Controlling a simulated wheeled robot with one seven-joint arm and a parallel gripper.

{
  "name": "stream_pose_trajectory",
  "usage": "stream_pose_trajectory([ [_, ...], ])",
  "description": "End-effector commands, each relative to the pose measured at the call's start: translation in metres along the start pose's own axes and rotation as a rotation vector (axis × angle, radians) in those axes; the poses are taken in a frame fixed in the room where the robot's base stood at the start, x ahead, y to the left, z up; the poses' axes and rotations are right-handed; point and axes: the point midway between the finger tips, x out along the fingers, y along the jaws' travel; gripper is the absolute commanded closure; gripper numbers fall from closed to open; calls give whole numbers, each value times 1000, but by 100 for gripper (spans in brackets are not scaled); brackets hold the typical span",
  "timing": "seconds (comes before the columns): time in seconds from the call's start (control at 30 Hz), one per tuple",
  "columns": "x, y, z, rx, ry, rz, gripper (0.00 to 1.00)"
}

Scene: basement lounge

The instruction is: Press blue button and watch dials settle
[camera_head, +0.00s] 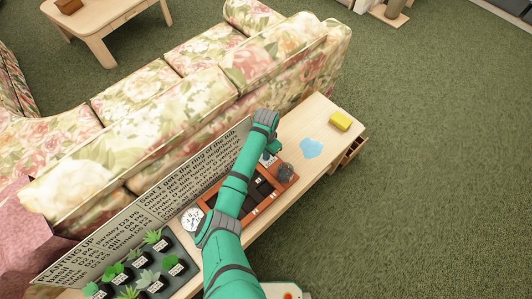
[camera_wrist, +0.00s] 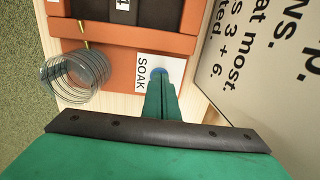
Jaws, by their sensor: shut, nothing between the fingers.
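The blue button (camera_wrist: 159,71) shows in the wrist view beside a white label reading "SOAK" (camera_wrist: 143,72), on an orange-brown box (camera_wrist: 110,68). My gripper (camera_wrist: 160,84) is shut and empty. Its fingertips are right at the button and partly cover it; I cannot tell whether they touch it. In the head view my gripper (camera_head: 272,148) is over the far end of the same box (camera_head: 279,193), and the button is not clear there. One round white dial (camera_head: 191,219) lies at the near end of the box; its reading is too small to tell.
A lettered board (camera_head: 150,208) runs along the sofa side of the wooden table (camera_head: 320,116). Carpet at right is clear.

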Motion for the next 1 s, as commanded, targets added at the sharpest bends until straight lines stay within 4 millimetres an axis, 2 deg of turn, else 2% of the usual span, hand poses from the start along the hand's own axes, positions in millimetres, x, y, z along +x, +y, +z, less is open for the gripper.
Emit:
stream_pose_trajectory([
  [0.03, 7, 6, 4, 0, -13, 13, 100],
  [0.1, 7, 7, 4, 0, -14, 14, 100],
  [0.27, -3, 8, 3, 2, -13, 15, 100],
  [0.37, -20, 8, 1, 5, -8, 11, 100],
  [0.7, -94, 3, -2, 5, 1, 0, 100],
  [0.9, -125, 4, -4, 9, 1, 0, 100],
  [1.0, -134, 5, -5, 11, 1, -1, 100],
])
